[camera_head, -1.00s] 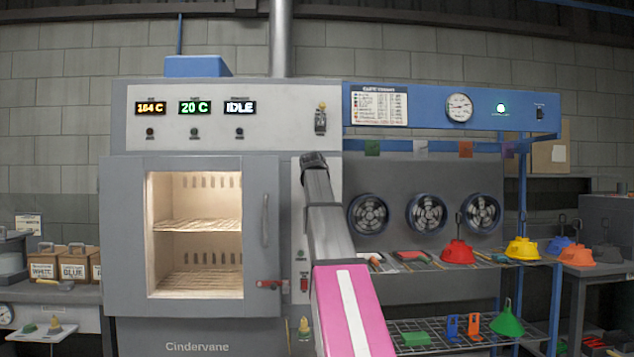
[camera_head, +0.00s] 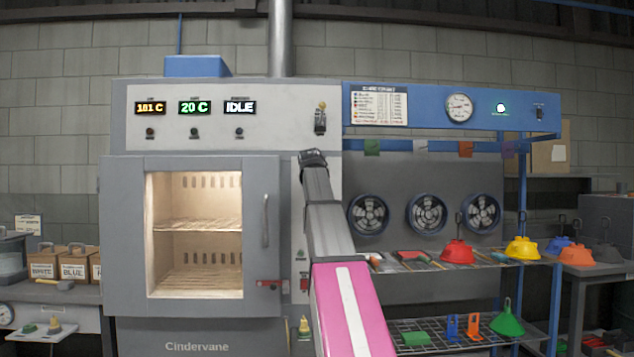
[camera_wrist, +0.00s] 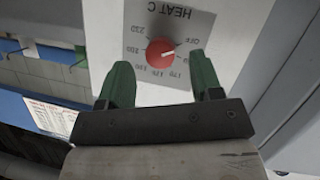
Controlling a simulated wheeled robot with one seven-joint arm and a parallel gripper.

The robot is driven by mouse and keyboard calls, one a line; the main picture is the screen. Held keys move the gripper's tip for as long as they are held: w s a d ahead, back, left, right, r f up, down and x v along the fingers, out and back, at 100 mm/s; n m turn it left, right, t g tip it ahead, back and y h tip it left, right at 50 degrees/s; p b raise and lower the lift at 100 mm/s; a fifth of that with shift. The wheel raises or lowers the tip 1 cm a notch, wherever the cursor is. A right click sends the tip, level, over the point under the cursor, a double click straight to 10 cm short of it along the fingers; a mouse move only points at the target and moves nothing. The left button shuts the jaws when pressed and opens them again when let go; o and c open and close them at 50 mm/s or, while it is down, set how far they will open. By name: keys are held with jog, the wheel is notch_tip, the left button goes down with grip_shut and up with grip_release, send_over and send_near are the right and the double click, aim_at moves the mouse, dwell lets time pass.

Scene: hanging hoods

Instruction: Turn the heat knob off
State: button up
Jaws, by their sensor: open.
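The red heat knob (camera_wrist: 160,52) sits on a grey dial plate (camera_wrist: 182,20) marked HEAT C, with OFF and several temperature numbers printed around it, upside down in the wrist view. A small pale mark shows on the right part of the knob, on the side of the OFF end of the scale. My gripper (camera_wrist: 160,59) is open, its two green fingers apart on either side of the knob. Whether they touch the panel cannot be told. In the head view my arm hides the knob and the fingers.
The oven (camera_head: 192,325) has a windowed door with a red latch (camera_head: 270,284). Its displays show an amber reading (camera_head: 150,107), 20 C and IDLE. A rack (camera_head: 440,263) with coloured hoods, including a red one (camera_head: 458,252), stands right of my arm.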

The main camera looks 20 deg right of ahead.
jog(key=v, duration=0.8)
jog(key=shift+s, duration=0.15)
jog(key=shift+f, duration=0.1)
jog(key=a+f+n+g+y, duration=0.1)
jog(key=a+f+g+y, duration=0.2)
jog(key=f, duration=1.8)
jog(key=a+f+g+y, duration=0.15)
jog(key=a+f, duration=0.45)
jog(key=f, duration=1.5)
jog(key=s+a+f+g, duration=0.2)
jog(key=s+a+f, duration=0.1)
jog(key=s+f, duration=0.5)
jog(key=s+a+f+g+y, duration=0.1)
jog(key=s+a+f+g, duration=0.2)
jog(key=s+f, duration=0.5)
jog(key=s+a+f+g+y, duration=0.1)
jog(key=s+a+f+g, duration=0.2)
jog(key=s+f, duration=0.6)
notch_tip(320, 180, down, 10)
jog(key=shift+a+r, duration=0.1)
jog(key=shift+a, duration=0.3)
